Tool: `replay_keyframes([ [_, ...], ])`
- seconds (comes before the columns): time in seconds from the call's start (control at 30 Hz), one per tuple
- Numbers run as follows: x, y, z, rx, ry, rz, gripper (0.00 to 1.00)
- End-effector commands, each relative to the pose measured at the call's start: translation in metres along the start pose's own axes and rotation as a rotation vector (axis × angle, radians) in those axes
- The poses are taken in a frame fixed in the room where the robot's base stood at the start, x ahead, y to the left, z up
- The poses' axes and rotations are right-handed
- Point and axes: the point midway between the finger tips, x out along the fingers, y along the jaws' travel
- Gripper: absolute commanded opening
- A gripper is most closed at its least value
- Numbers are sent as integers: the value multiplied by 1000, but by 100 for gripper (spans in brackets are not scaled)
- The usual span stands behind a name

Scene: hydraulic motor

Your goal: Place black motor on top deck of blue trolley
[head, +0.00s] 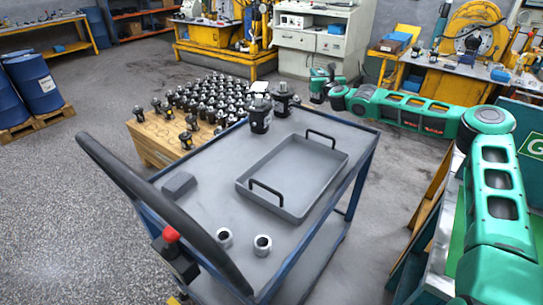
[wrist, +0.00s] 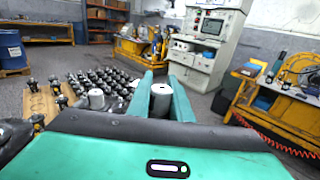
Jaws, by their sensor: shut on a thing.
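The blue trolley (head: 228,190) stands in the middle of the head view with a grey top deck. One black motor (head: 260,116) with a silver cap stands upright on its far left corner. A second black motor (head: 282,100) shows just right of it, at the far edge of the deck. In the wrist view, my gripper (wrist: 160,88) has its green fingers shut on this motor's grey cylindrical top (wrist: 161,100). The motor looks upright. I cannot tell whether its base touches the deck. Another silver cap (wrist: 96,98) shows to the left in the wrist view.
A grey tray (head: 300,205) with black handles, two metal rings (head: 262,244) and a grey block (head: 179,185) are on the deck. A black push handle (head: 130,180) rises at the near left. A wooden table (head: 150,148) beyond holds several motors.

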Motion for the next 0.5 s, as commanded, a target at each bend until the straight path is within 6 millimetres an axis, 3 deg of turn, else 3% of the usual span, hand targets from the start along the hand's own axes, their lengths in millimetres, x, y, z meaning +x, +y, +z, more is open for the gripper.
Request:
replay_keyframes([
  [0.17, -6, -5, 1, 2, -6, -3, 0],
  [0.5, -53, -16, -31, 2, -3, 3, 0],
])
